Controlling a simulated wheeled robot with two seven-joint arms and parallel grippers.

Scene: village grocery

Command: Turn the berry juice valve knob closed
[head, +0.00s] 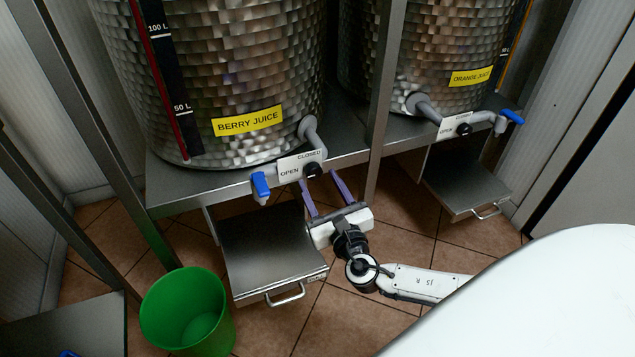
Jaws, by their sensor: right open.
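The berry juice valve, under the steel tank (215,80) marked BERRY JUICE, has a black round knob (312,170) at the front of a white OPEN/CLOSED plate (289,170). A blue end piece (260,186) sits at the valve's left side, beside the word OPEN. My right gripper (318,177) is open, with its two purple fingers reaching up from below. The fingertips are close to the black knob, one at its lower left and one to its right; I cannot tell whether they touch it. My left gripper is not in view.
The orange juice tank (440,55) stands at right, its valve's blue piece (512,116) pointing right. Steel shelves (272,252) (466,182) with handles jut out below the valves. A green bucket (188,312) stands on the floor. A rack post (384,100) rises near my right gripper.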

